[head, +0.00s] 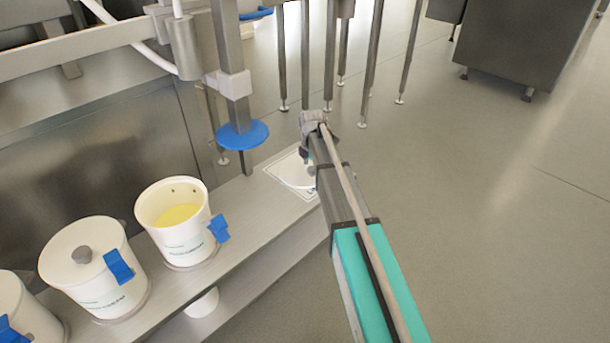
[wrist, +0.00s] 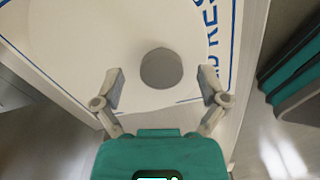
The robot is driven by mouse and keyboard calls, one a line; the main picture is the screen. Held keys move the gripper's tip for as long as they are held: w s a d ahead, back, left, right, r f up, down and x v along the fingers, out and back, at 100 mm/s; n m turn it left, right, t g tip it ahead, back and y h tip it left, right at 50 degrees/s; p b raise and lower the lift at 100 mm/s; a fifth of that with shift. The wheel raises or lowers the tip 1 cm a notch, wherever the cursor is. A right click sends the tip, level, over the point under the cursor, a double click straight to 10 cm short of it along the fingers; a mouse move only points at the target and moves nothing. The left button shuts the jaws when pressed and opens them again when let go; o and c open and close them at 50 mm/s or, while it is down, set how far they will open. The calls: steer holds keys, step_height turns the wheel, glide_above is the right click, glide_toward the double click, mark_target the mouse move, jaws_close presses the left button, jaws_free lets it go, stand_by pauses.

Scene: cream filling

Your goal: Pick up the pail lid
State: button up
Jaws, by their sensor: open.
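The pail lid (wrist: 85,45) is white and round with a grey knob (wrist: 161,68). It lies on a white sheet with blue lettering (wrist: 233,45) at the end of the bench. In the head view the lid (head: 292,173) is partly hidden by my arm. My gripper (wrist: 164,87) is open above the lid, one finger on each side of the knob and apart from it in the picture. In the head view my gripper (head: 308,160) is mostly hidden by its own wrist.
An open white pail (head: 182,245) with yellow cream stands on the metal bench (head: 240,200). A lidded pail (head: 100,285) and part of another stand to its left. A blue disc (head: 243,137) on a metal post is left of my gripper.

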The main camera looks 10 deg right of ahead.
steer(key=shift+f, duration=0.5)
steer(key=c, duration=1.3)
steer(key=shift+o, duration=0.2)
steer(key=shift+r, duration=0.1)
step_height(320, 180, up, 2)
steer(key=shift+r+p, duration=0.25)
steer(key=shift+p, duration=0.85)
steer(key=s+r+p, duration=1)
steer(key=s, duration=0.4)
steer(key=shift+a+r, duration=0.15)
steer(key=shift+r, duration=0.05)
steer(key=shift+r+p, duration=0.15)
steer(key=shift+p, duration=0.15)
